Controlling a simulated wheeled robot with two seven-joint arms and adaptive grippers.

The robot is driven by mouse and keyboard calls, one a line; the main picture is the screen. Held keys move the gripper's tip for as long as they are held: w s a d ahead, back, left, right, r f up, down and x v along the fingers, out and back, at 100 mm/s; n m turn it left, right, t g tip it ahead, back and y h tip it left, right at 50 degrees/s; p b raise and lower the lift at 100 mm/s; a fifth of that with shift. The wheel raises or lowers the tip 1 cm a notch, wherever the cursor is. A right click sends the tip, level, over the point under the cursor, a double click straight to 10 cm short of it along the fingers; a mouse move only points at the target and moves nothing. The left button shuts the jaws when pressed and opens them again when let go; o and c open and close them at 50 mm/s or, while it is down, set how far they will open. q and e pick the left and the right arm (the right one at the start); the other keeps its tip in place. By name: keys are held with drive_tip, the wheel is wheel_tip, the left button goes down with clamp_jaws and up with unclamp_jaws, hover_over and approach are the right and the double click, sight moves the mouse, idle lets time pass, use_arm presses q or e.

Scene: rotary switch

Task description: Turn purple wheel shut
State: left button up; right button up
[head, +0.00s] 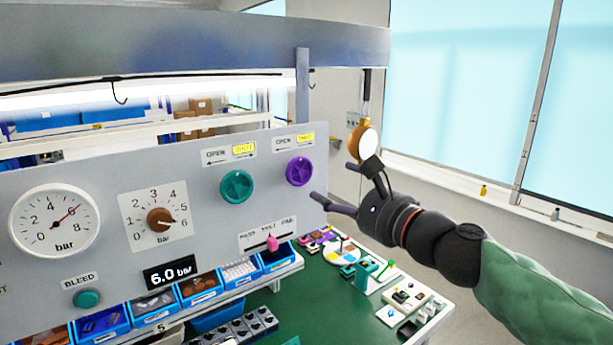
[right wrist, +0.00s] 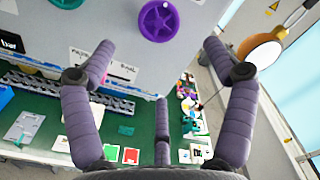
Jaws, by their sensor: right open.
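The purple wheel (head: 299,171) is mounted on the upright grey panel (head: 100,170), near its right end, under a label reading OPEN with an arrow and a yellow tag. It also shows at the top of the right wrist view (right wrist: 160,20). My right gripper (head: 345,187) is open and empty, to the right of the wheel and apart from it. In the right wrist view its fingers (right wrist: 160,60) are spread wide, with the wheel above and between their tips. My left gripper is not in view.
A teal wheel (head: 237,186) sits left of the purple one. The panel also holds a gauge (head: 54,221), a brown knob (head: 160,219) and a pink slider (head: 272,243). Blue bins (head: 152,303) stand below, over a green bench (head: 345,310). A round amber-rimmed lamp (head: 362,142) hangs behind my right gripper.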

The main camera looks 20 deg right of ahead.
sight(302, 171)
drive_tip(key=w+a+n, duration=0.1)
drive_tip(key=w+n, duration=0.2)
drive_tip(key=w+a+n, duration=0.1)
drive_tip(key=w+n, duration=0.2)
drive_tip(key=w, duration=0.1)
drive_tip(key=w+a+n, duration=0.2)
drive_tip(key=w+n, duration=0.2)
drive_tip(key=shift+r, duration=0.1)
idle(0.5)
drive_tip(key=shift+r, duration=0.1)
drive_tip(key=c, duration=1.1)
